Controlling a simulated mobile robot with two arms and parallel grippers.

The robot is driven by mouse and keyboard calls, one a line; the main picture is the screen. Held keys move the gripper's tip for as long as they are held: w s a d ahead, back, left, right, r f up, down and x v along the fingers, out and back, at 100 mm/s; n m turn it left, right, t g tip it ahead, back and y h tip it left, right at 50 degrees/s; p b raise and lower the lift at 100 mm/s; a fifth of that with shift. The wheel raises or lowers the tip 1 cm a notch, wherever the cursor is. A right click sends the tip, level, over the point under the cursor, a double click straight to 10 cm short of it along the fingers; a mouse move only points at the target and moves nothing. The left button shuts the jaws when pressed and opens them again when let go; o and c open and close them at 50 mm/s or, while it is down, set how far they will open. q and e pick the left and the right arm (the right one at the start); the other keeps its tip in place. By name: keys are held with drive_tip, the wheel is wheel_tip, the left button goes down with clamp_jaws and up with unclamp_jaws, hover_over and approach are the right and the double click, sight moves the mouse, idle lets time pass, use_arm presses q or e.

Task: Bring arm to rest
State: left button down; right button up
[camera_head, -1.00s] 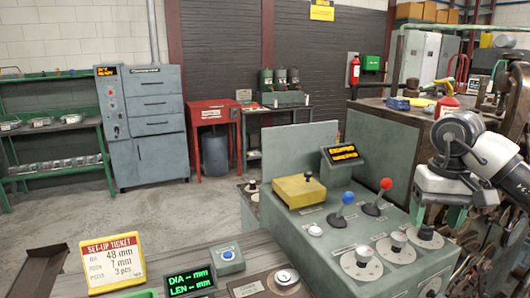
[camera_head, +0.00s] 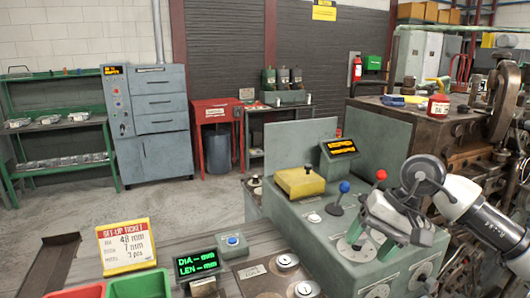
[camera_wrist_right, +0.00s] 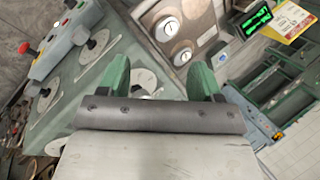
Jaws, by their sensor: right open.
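My right arm comes in from the right in the head view. My right gripper (camera_head: 368,241) hangs over the front right of the green control console (camera_head: 305,222), above its round dials. Its two green fingers are apart with nothing between them. In the right wrist view the fingers (camera_wrist_right: 160,80) are also spread and empty, with the console's dials (camera_wrist_right: 91,46) to their left. Whether the fingertips touch the console cannot be told. My left gripper is out of view.
The console carries a blue-knobbed lever (camera_head: 335,205), a red-knobbed lever (camera_head: 373,190) and a yellow box (camera_head: 299,181). A set-up ticket (camera_head: 126,246), a green-lit display (camera_head: 196,265) and red (camera_head: 78,292) and green bins (camera_head: 139,285) stand at left. Machinery (camera_head: 440,130) stands behind the arm. Open floor lies beyond.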

drive_tip(key=s+a+r+m+t+y, duration=0.1)
drive_tip(key=s+a+m+t+y, duration=0.15)
drive_tip(key=a+m+y, duration=0.6)
drive_tip(key=s+a+r+m+t+y, duration=0.1)
drive_tip(key=s+a+m+t+y, duration=0.15)
drive_tip(key=a+m+y, duration=0.55)
drive_tip(key=s+d+f+n+t+h, duration=0.1)
drive_tip(key=d+f+n+t+h, duration=0.4)
drive_tip(key=d+f+n+h, duration=0.75)
drive_tip(key=s+d+f+n+t+h, duration=0.15)
drive_tip(key=f+n+t+h, duration=0.5)
drive_tip(key=n, duration=1.35)
drive_tip(key=s+d+f+m+g+h, duration=0.1)
drive_tip(key=s+d+f+m+g, duration=0.1)
drive_tip(key=s+f+m+g, duration=0.65)
drive_tip(key=s+d+f+m+g+h, duration=0.1)
drive_tip(key=s+f+m+g+h, duration=0.3)
drive_tip(key=s, duration=0.8)
wheel_tip(320, 180, down, 26)
drive_tip(key=s+n+g+y, duration=0.2)
drive_tip(key=y, duration=0.1)
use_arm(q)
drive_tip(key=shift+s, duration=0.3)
use_arm(e)
drive_tip(key=s+d+f+g, duration=0.1)
drive_tip(key=s+d+f, duration=0.1)
drive_tip(key=s+f, duration=1.2)
drive_tip(key=shift+s+d+f+h, duration=0.35)
drive_tip(key=shift+s+d+f, duration=0.05)
drive_tip(key=shift+s, duration=0.25)
